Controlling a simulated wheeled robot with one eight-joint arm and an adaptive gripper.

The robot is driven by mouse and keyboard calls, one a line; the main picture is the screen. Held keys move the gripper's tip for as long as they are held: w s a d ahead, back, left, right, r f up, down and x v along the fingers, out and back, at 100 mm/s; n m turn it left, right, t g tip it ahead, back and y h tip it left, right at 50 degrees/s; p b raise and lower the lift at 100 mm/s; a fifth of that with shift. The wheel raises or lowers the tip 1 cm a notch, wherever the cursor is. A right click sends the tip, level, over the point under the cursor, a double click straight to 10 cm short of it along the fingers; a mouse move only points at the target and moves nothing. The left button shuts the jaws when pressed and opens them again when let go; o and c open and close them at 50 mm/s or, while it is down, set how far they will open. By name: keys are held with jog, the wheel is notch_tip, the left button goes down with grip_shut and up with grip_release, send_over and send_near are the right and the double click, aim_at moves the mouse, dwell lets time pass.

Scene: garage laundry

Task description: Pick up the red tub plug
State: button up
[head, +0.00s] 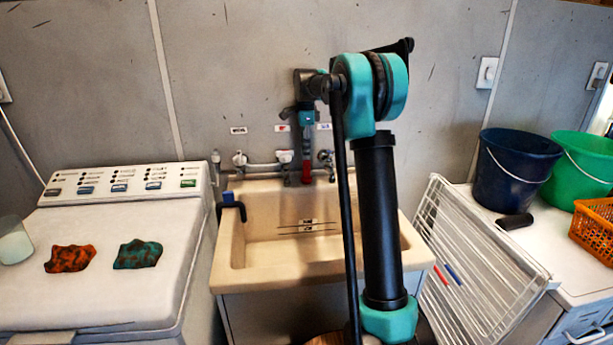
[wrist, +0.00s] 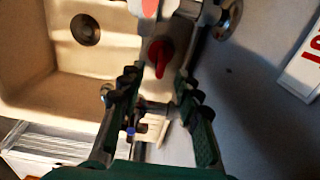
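The red tub plug (wrist: 160,54) shows in the wrist view at the back edge of the beige sink (wrist: 30,80), near the taps. In the head view a red piece (head: 306,172) at the sink's back edge, just below my gripper, appears to be the same plug, partly hidden. My gripper (wrist: 158,84) is open, with its two fingers apart. The plug shows beyond the fingertips, lined up with the gap between them. Nothing is held. I cannot tell how close the fingertips are to the plug.
Taps and a pipe (head: 262,166) run along the wall behind the sink. The drain (wrist: 85,29) is in the basin floor. A washer (head: 110,290) with two cloths stands left. A white rack (head: 470,270) leans at right, before two buckets (head: 515,170). The basin looks empty.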

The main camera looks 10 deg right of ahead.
aim_at(307, 178)
jog(key=shift+w+d+f, duration=0.1)
jog(key=shift+f, duration=2.05)
jog(key=shift+d+f, duration=0.1)
jog(key=shift+f, duration=2)
grip_shut()
